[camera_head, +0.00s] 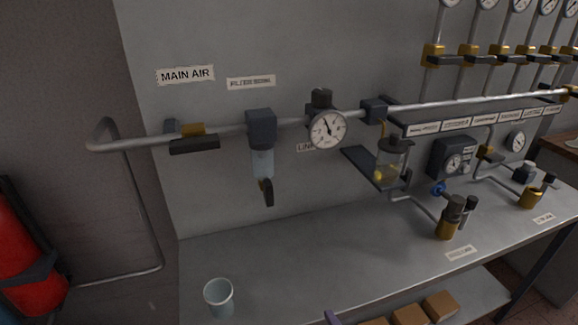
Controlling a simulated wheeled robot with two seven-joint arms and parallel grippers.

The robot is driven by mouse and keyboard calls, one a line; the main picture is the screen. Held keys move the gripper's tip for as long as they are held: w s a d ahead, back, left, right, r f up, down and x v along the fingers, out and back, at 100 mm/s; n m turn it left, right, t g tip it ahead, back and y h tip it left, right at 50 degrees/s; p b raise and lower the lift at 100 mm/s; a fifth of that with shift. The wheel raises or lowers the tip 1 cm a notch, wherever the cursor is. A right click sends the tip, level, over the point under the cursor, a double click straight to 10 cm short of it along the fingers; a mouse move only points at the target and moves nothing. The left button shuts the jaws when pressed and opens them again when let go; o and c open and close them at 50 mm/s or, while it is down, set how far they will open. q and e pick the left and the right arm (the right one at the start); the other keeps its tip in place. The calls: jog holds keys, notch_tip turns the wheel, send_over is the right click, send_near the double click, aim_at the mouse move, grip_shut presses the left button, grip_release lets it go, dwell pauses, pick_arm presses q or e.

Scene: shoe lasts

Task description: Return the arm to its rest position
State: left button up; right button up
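Neither of my grippers is in view, and no arm of mine can be made out clearly. A small purple piece (332,317) shows at the bottom edge; I cannot tell what it belongs to. The main air pipe (225,130) runs along the grey wall panel, with a yellow and black valve handle (194,143) below the MAIN AIR label (185,75). A filter with a clear bowl (262,160) and a round gauge (327,130) sit on the same pipe. A jar with yellow liquid (390,162) hangs further right.
A grey bench (300,260) runs below the pipe, its middle clear. A translucent cup (219,297) stands at its front left. Brass fittings (450,222) stand at right. Brown boxes (408,315) lie below the front edge. A red cylinder (25,260) stands at far left.

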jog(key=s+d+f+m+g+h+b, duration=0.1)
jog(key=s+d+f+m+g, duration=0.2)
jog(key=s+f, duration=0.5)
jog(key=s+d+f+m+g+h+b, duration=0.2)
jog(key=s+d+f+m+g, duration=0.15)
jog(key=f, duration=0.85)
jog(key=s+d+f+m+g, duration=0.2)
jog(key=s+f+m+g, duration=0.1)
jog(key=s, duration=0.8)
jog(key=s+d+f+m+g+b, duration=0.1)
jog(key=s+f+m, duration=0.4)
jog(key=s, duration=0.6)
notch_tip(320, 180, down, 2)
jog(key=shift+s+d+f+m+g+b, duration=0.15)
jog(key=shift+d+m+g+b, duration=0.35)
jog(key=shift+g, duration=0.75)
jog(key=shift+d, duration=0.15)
